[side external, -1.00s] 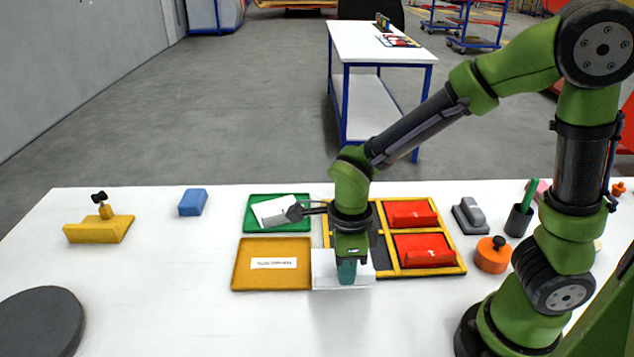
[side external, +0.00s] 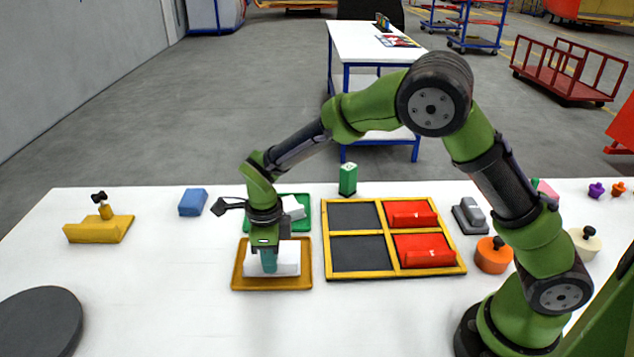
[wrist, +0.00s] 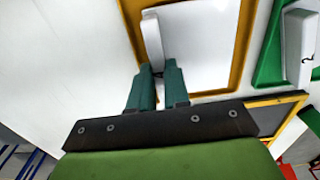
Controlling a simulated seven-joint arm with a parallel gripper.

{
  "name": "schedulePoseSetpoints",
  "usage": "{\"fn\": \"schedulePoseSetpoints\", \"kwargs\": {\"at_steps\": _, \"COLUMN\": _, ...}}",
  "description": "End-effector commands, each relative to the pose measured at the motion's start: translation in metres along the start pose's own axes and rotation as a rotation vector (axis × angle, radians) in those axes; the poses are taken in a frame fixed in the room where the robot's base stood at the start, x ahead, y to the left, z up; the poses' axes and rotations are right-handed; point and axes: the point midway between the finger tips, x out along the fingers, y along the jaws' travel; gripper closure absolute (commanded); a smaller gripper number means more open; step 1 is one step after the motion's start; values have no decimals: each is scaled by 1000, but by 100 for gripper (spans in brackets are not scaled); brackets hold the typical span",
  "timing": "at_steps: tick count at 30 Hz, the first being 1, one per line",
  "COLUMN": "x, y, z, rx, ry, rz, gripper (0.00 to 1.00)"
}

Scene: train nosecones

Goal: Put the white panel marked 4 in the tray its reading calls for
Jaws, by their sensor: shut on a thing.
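My gripper (side external: 268,262) is shut on the raised rib of a white panel (side external: 288,260). The panel is over the yellow tray (side external: 301,284) and within its rim; I cannot tell whether it touches the floor. The wrist view shows the fingers (wrist: 158,72) on the rib of the panel (wrist: 205,50), with the yellow rim (wrist: 240,48) around it. No number on the held panel is readable. The panel hides the tray's label. Behind it, the green tray (side external: 307,225) holds another white panel (side external: 293,208), partly hidden by my arm.
A yellow-framed rack (side external: 379,233) to the right has two empty dark compartments on its left and red panels (side external: 412,215) on its right. A green block (side external: 348,180) stands behind it. A blue block (side external: 193,202) and yellow piece (side external: 98,230) lie left.

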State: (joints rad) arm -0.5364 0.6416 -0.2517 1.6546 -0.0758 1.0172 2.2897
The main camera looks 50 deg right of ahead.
Motion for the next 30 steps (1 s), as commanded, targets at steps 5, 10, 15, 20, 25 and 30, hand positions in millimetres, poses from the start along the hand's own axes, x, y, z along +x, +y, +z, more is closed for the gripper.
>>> {"fn": "schedulePoseSetpoints", "kwargs": {"at_steps": 5, "x": 10, "y": -1, "z": 0, "rx": 2, "ry": -2, "rz": -2, "gripper": 100}}
{"fn": "schedulePoseSetpoints", "kwargs": {"at_steps": 10, "x": 9, "y": -1, "z": 0, "rx": 1, "ry": -3, "rz": -2, "gripper": 100}}
{"fn": "schedulePoseSetpoints", "kwargs": {"at_steps": 15, "x": 13, "y": 0, "z": 0, "rx": 1, "ry": -2, "rz": -2, "gripper": 80}}
{"fn": "schedulePoseSetpoints", "kwargs": {"at_steps": 20, "x": 13, "y": 0, "z": 0, "rx": 1, "ry": -2, "rz": -2, "gripper": 58}}
{"fn": "schedulePoseSetpoints", "kwargs": {"at_steps": 25, "x": 13, "y": 0, "z": 0, "rx": 1, "ry": -2, "rz": -2, "gripper": 58}}
{"fn": "schedulePoseSetpoints", "kwargs": {"at_steps": 30, "x": 8, "y": 0, "z": 0, "rx": 1, "ry": -3, "rz": -2, "gripper": 58}}
